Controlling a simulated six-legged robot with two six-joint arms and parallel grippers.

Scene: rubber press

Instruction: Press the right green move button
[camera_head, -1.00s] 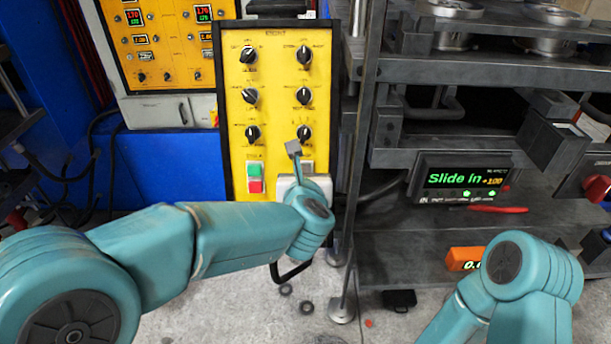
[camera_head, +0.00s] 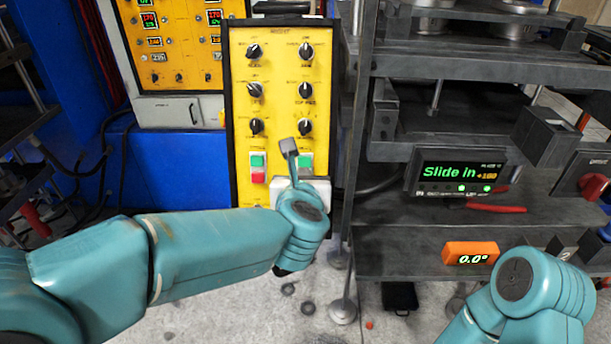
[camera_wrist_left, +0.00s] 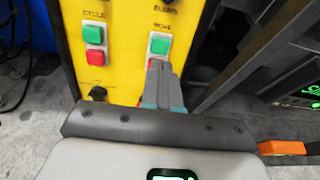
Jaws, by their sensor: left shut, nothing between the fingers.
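The yellow control panel (camera_head: 280,100) carries two green-over-red button pairs low on its face. The right green move button (camera_head: 305,161) shows just right of my left gripper (camera_head: 288,146). In the left wrist view, the green move button (camera_wrist_left: 160,43) is just above the tips of my left gripper (camera_wrist_left: 158,66), which partly cover the red button under it. The gripper is shut and empty. I cannot tell whether it touches the panel. The left green button (camera_head: 258,161) is also visible, and it shows in the left wrist view (camera_wrist_left: 93,34). My right gripper is out of view.
Several black knobs (camera_head: 256,90) sit above the buttons. A dark metal press with a "Slide in" display (camera_head: 459,174) stands to the right, with an orange readout (camera_head: 470,254) below. A thin upright post (camera_head: 349,150) stands close to the panel's right side.

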